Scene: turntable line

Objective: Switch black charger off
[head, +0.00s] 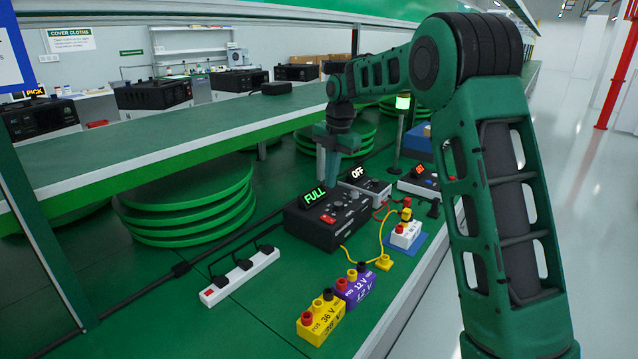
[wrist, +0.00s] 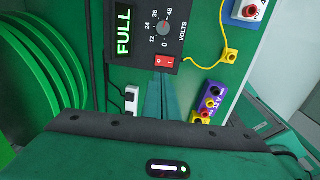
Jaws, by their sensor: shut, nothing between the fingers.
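The black charger (head: 318,229) stands on the green bench, with a lit green FULL display (head: 314,195). It also shows in the wrist view (wrist: 199,32), with a VOLTS dial (wrist: 163,30) and a red rocker switch (wrist: 165,62). The switch shows red in the head view (head: 328,219) too. My gripper (head: 331,180) points down at the charger, its fingertips partly hidden behind the display. In the wrist view my gripper (wrist: 162,82) is shut and empty, with its tips just below the switch. I cannot tell whether they touch it.
A grey unit with an OFF display (head: 358,174) stands behind the charger. A white power strip (head: 240,277) lies to the left. Yellow 36 V (head: 320,322) and purple 12 V (head: 356,289) batteries stand in front. A yellow cable runs to a white battery (head: 405,235). A shelf hangs above the bench.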

